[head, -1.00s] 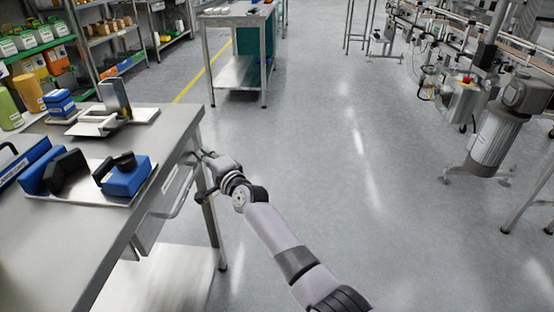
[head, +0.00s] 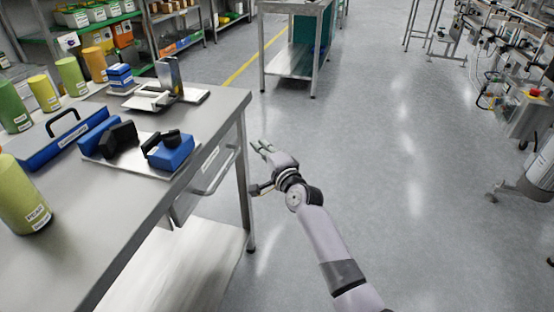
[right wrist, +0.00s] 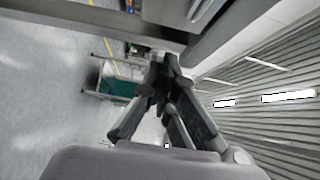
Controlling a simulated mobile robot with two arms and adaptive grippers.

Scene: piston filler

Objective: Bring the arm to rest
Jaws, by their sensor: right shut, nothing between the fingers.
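My right arm (head: 322,240) reaches up from the bottom of the head view. Its gripper (head: 262,147) is beside the front edge of the steel workbench (head: 120,213), near the drawer handle (head: 218,176), and looks apart from it. In the right wrist view the fingers of the right gripper (right wrist: 165,75) come together at their tips with nothing between them. My left gripper does not show in either view.
On the bench are a blue case (head: 70,141), a tray with a blue block (head: 170,150), a metal stand (head: 168,75) and several green and yellow cylinders. A second table (head: 290,62) stands farther back. Machinery (head: 525,110) stands at the right. The middle floor is clear.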

